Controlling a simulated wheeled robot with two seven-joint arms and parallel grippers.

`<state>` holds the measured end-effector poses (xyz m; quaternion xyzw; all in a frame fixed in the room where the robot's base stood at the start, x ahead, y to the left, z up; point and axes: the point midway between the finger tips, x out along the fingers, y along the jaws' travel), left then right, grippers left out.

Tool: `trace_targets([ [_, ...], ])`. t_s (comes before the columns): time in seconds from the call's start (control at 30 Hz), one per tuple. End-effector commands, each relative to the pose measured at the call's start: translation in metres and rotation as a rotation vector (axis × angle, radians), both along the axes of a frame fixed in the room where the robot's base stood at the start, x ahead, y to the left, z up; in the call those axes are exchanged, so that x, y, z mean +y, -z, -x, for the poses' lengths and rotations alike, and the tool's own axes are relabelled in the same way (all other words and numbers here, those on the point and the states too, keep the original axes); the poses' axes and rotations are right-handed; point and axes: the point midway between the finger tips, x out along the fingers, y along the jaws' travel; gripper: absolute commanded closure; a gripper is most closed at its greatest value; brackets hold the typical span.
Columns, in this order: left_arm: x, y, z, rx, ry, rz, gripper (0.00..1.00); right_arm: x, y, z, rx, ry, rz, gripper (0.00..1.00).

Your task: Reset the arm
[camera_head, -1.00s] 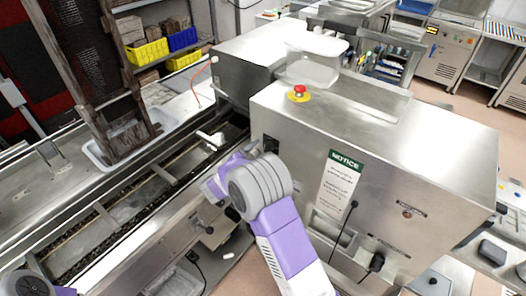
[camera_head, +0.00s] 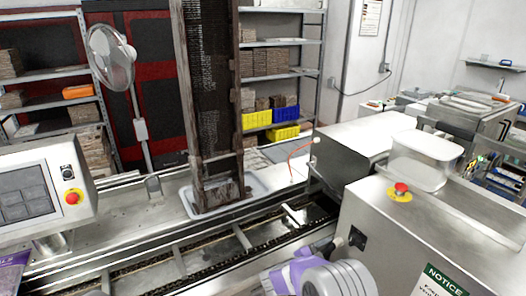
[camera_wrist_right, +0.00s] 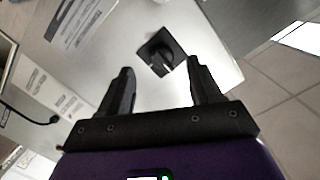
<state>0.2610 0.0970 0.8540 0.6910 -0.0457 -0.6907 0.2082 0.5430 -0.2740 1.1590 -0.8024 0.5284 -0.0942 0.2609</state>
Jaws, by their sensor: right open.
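My right arm reaches in at the bottom of the head view, with its purple and grey wrist beside the steel machine (camera_head: 400,215). The right gripper (camera_wrist_right: 158,72) shows in the right wrist view with its two black fingers spread apart and nothing between them. Beyond the fingertips is a black square switch (camera_wrist_right: 161,50) on a steel face; the same kind of black fitting (camera_head: 356,238) shows on the machine's side in the head view. A purple part of my left arm shows at the lower left edge; the left gripper is out of view.
A conveyor line (camera_head: 150,265) runs across the front. A white tray (camera_head: 262,187) holds the foot of a tall dark rack (camera_head: 208,90). A control panel (camera_head: 30,195) stands left, a fan (camera_head: 110,55) behind it. A red emergency button (camera_head: 401,188) sits on the machine. Shelves line the back.

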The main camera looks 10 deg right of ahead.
Motion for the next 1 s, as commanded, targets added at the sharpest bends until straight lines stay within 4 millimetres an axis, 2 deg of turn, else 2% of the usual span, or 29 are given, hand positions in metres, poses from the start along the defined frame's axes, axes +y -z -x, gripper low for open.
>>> trace_targets([
  [0.13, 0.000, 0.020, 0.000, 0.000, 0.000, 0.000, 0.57, 0.000, 0.085, -0.007, 0.166, -0.205, -0.044, 0.36],
  [0.17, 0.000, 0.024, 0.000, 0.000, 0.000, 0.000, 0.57, 0.003, 0.107, -0.006, 0.213, -0.264, -0.062, 0.36],
  [0.2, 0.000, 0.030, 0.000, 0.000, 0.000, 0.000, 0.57, 0.009, 0.138, -0.004, 0.279, -0.345, -0.093, 0.36],
  [0.27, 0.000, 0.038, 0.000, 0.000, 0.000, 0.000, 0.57, 0.020, 0.182, 0.005, 0.377, -0.463, -0.146, 0.36],
  [0.3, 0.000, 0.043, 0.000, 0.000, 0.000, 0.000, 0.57, 0.029, 0.210, 0.014, 0.442, -0.539, -0.186, 0.36],
  [0.4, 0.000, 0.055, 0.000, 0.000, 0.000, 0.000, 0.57, 0.055, 0.274, 0.047, 0.603, -0.721, -0.296, 0.36],
  [0.47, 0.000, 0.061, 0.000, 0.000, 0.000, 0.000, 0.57, 0.073, 0.308, 0.073, 0.698, -0.825, -0.370, 0.36],
  [0.53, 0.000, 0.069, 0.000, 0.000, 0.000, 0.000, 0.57, 0.095, 0.341, 0.109, 0.807, -0.948, -0.460, 0.36],
  [0.63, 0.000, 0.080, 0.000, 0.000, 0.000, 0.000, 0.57, 0.124, 0.376, 0.164, 0.945, -1.110, -0.588, 0.36],
  [0.7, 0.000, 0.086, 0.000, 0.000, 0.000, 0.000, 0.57, 0.143, 0.390, 0.201, 1.027, -1.212, -0.669, 0.36],
  [0.8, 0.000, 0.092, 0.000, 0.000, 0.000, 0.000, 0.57, 0.162, 0.399, 0.243, 1.115, -1.329, -0.757, 0.36],
  [0.9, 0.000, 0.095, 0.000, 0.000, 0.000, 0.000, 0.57, 0.173, 0.401, 0.270, 1.169, -1.404, -0.810, 0.36],
  [1.0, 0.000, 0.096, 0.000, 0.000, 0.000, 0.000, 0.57, 0.178, 0.400, 0.282, 1.191, -1.439, -0.833, 0.36],
])
